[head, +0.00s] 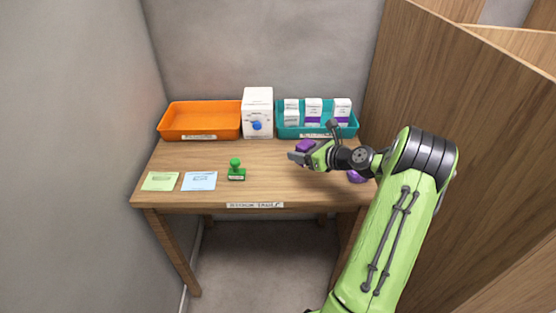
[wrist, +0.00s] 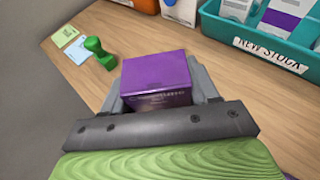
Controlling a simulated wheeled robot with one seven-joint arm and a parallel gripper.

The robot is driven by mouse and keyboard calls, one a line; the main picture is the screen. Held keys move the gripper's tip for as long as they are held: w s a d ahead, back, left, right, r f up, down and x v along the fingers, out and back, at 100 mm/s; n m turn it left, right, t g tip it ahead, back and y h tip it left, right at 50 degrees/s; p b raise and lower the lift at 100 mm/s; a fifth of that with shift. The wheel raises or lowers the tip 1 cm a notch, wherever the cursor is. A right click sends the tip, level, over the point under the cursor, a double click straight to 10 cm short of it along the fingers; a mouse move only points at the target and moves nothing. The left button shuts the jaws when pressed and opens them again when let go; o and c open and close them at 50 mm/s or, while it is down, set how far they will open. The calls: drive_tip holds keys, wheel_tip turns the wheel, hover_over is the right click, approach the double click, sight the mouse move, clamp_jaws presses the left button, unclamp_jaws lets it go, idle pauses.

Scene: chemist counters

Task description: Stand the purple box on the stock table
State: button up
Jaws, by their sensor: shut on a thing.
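The purple box (head: 304,146) is held between the fingers of my gripper (head: 304,157) above the right part of the stock table (head: 225,157). In the wrist view the purple box (wrist: 157,76) sits between the two grey fingers of my gripper (wrist: 162,90), its printed side facing the camera. The gripper is shut on it. The box's lower part is hidden by the gripper, and I cannot tell how high above the wood it is.
An orange tray (head: 201,134), a white dispenser with a blue knob (head: 257,103) and a teal bin (head: 290,132) of white boxes line the back. A green stamp (head: 236,170) and two paper notes stand left. A purple round thing (head: 357,176) is beneath my arm. Front centre is clear.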

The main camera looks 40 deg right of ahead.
sight(301, 178)
wheel_tip(301, 178, down, 8)
drive_tip(key=b, duration=0.2)
drive_tip(key=shift+f+b, duration=0.1)
drive_tip(key=shift+b, duration=0.2)
drive_tip(key=o, duration=1)
drive_tip(key=shift+o, duration=0.2)
